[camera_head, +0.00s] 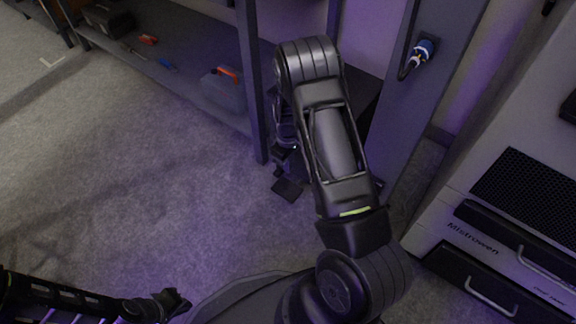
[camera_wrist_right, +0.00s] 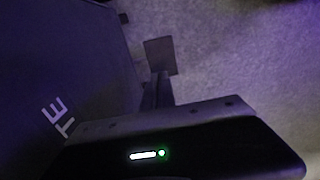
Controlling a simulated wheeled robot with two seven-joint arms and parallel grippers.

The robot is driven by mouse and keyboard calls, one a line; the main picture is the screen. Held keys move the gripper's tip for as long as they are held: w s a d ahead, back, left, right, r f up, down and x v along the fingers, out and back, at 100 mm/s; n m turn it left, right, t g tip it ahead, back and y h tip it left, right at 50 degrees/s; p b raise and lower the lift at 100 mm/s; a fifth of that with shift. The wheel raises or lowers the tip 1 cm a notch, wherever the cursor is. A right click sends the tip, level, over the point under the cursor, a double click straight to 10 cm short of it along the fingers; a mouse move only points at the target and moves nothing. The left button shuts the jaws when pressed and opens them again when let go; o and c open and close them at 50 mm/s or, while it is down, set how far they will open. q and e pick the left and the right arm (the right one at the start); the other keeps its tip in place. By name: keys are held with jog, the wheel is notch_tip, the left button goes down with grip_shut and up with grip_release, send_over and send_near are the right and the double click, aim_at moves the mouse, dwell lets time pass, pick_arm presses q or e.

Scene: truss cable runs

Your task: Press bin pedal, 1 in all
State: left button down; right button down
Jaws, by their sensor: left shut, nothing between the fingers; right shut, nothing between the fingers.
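The pedal (camera_head: 288,189) is a dark square plate low over the floor in the head view. It also shows as a grey plate (camera_wrist_right: 160,54) in the right wrist view. The dark bin (camera_wrist_right: 65,70), with pale letters ending in "TE", fills the left of that view; my right arm largely hides it in the head view. My right gripper (camera_head: 283,163) is shut and empty, pointing down right by the pedal; I cannot tell whether it touches it. My left gripper (camera_head: 178,301) is shut and empty at the bottom left, far from the pedal.
A column with a blue connector (camera_head: 424,48) and a pale cabinet (camera_head: 455,225) stand at the right. Carpet (camera_head: 130,190) at left is clear.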

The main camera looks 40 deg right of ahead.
aim_at(288, 188)
notch_tip(288, 188, down, 12)
jog(key=b, duration=0.4)
jog(key=shift+r+b, duration=0.25)
jog(key=shift+b, duration=0.05)
